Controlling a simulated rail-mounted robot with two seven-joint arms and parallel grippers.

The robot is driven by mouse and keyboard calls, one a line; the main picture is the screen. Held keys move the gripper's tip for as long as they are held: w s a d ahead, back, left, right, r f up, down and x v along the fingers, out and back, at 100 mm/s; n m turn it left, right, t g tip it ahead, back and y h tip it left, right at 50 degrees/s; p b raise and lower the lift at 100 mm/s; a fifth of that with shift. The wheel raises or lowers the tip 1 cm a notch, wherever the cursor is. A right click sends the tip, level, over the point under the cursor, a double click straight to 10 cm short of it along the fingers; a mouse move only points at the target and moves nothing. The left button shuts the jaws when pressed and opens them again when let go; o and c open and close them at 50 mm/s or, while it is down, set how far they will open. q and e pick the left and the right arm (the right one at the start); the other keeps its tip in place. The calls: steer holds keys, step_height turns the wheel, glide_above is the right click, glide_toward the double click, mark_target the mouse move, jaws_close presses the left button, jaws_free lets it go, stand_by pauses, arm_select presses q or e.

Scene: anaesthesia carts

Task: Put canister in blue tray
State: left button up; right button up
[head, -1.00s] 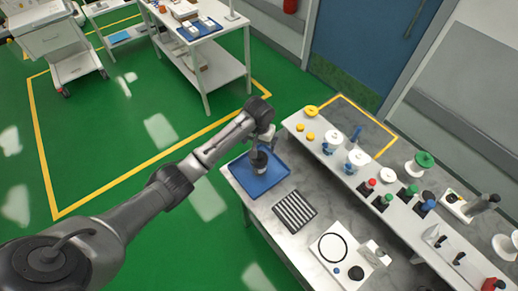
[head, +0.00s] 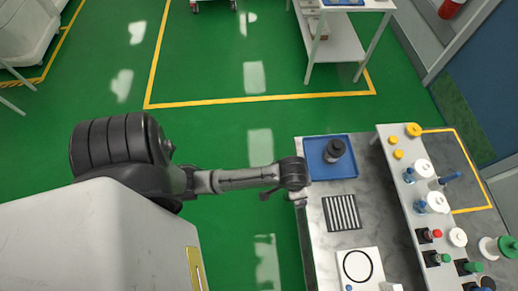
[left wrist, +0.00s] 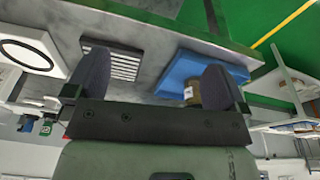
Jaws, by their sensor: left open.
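The dark canister (head: 334,151) stands upright in the blue tray (head: 316,172) at the back left end of the grey bench. My left gripper (left wrist: 155,82) is open with nothing between its fingers. In the head view its wrist is at the bench's left edge, to the left of and in front of the tray, clear of the canister. In the left wrist view the canister (left wrist: 192,92) shows partly behind the right-hand finger, with the blue tray (left wrist: 182,72) around it. My right gripper is not in view.
A striped black-and-white pad (head: 341,212) lies in front of the tray. A white device with a black ring (head: 359,266) stands nearer. A raised white shelf (head: 398,180) with spools and coloured-topped items runs along the right. Green floor lies open left of the bench.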

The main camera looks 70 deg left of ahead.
arm_select(q)
steer(key=s+r, duration=0.2)
steer(key=s, duration=0.4)
steer(key=s+d+r+m+t, duration=0.1)
steer(key=s+r, duration=0.1)
steer(key=s, duration=0.5)
steer(key=shift+r, duration=0.3)
step_height(320, 180, up, 14)
steer(key=p, duration=1.4)
